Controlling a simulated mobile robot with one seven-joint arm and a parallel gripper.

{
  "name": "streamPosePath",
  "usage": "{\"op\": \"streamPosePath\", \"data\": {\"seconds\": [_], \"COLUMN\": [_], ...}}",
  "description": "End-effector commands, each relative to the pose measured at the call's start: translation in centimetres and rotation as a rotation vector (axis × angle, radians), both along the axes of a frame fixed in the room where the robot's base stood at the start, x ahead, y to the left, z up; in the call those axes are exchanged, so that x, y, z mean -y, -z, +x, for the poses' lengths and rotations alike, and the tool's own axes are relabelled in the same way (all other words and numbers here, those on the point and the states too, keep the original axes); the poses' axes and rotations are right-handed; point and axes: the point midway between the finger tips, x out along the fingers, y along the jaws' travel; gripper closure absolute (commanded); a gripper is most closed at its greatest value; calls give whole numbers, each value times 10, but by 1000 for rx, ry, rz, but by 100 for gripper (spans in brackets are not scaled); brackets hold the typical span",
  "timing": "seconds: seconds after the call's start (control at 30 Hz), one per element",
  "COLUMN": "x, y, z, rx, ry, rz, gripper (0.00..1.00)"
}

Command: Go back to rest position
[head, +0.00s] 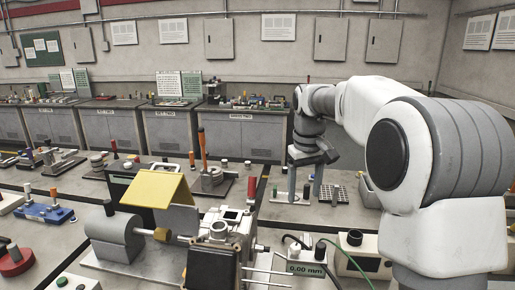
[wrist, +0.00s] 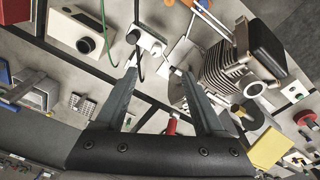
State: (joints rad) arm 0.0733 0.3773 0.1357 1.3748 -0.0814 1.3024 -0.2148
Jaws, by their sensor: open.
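My gripper (head: 306,188) hangs above the work table in the head view, its two grey fingers pointing down and spread apart. It is open, with nothing between the fingers. In the wrist view my gripper (wrist: 157,70) also shows two separated fingers with a clear gap. My arm runs from the right side of the head view toward the back and down to the gripper. The fingertips appear near a tray with rows of holes (head: 334,194); whether they touch the table cannot be told.
A machine with a yellow plate (head: 156,190) and a black block (head: 212,268) stands front centre. A red-handled tool (wrist: 171,126) shows beyond the fingers. Cabinets (head: 252,135) line the back.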

Motion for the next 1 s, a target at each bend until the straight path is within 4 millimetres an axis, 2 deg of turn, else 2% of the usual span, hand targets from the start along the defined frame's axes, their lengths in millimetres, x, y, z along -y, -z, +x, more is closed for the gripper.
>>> {"op": "streamPosePath", "data": {"seconds": [0.03,0.2,0.47,0.67,0.8,1.0], "x": [-1,-1,1,4,5,7], "y": [-11,-32,-46,-40,-27,-4], "z": [-16,-63,-139,-198,-237,-279], "rx": [21,86,185,259,313,373], "ry": [10,47,113,164,202,245], "rz": [-3,-8,3,25,50,84], "gripper": [29,29,29,29,29,29]}}
